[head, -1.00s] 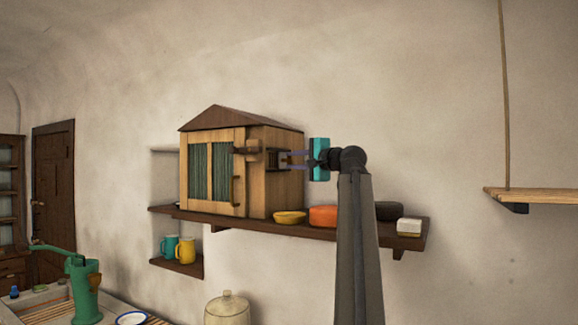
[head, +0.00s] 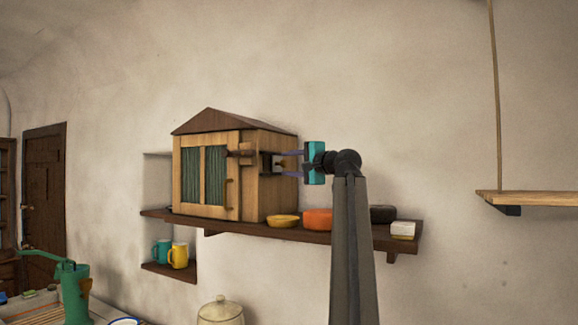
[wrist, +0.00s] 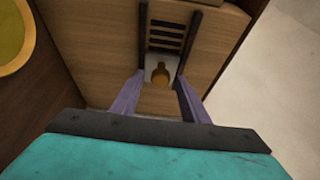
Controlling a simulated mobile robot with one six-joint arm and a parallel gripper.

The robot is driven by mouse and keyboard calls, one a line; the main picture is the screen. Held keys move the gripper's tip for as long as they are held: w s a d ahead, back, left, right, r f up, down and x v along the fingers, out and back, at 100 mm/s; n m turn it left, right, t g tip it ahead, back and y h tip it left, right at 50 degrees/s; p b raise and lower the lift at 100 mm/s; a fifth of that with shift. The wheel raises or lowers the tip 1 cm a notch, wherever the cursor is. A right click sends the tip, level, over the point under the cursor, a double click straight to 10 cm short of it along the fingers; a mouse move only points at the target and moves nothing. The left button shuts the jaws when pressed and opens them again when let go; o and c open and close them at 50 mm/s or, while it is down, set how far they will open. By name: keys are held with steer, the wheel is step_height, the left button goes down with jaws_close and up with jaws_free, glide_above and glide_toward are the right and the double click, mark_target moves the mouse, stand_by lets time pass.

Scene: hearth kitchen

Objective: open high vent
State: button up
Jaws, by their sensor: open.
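A wooden cabinet (head: 268,197) with a peaked roof stands on the wall shelf. The vent (head: 265,163) is on its right side, high up. In the wrist view several dark slots of the vent (wrist: 166,37) show between two dark rails. A pale plate with a round yellowish-brown knob (wrist: 160,73) sits at the end of the slots nearer my gripper. My gripper (head: 284,163) is open in front of the vent. In the wrist view its two purple fingers (wrist: 157,88) stand apart, one on each side of the knob, with no clear contact.
The shelf (head: 290,231) holds a yellow bowl (head: 283,221), an orange item (head: 317,219), a dark item (head: 382,214) and a small white-topped block (head: 403,230) below my arm. A hanging shelf (head: 535,198) is at the right. The wall between is clear.

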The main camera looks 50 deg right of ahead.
steer(key=s+a+b, duration=0.2)
steer(key=s+b, duration=0.3)
steer(key=s, duration=0.8)
steer(key=shift+s, duration=0.25)
